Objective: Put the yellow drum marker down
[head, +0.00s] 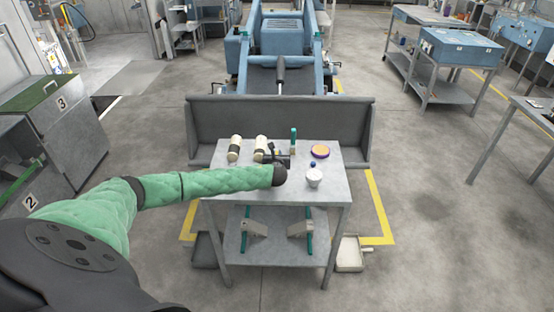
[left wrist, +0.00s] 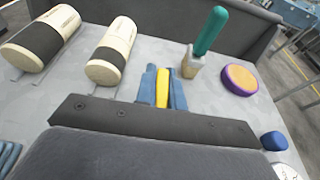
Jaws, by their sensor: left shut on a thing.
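My left gripper (head: 284,161) is over the middle of the grey worktable (head: 325,188). In the left wrist view, its blue fingers (left wrist: 163,80) are shut on the yellow drum marker (left wrist: 162,90), a narrow yellow piece standing between them. The marker's lower part is hidden by the gripper body, and in the head view I cannot make the marker out. I cannot tell whether it touches the tabletop. My right gripper is not in view.
Two cream rolls with black bands (head: 235,148) (head: 260,148) lie at the back left.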

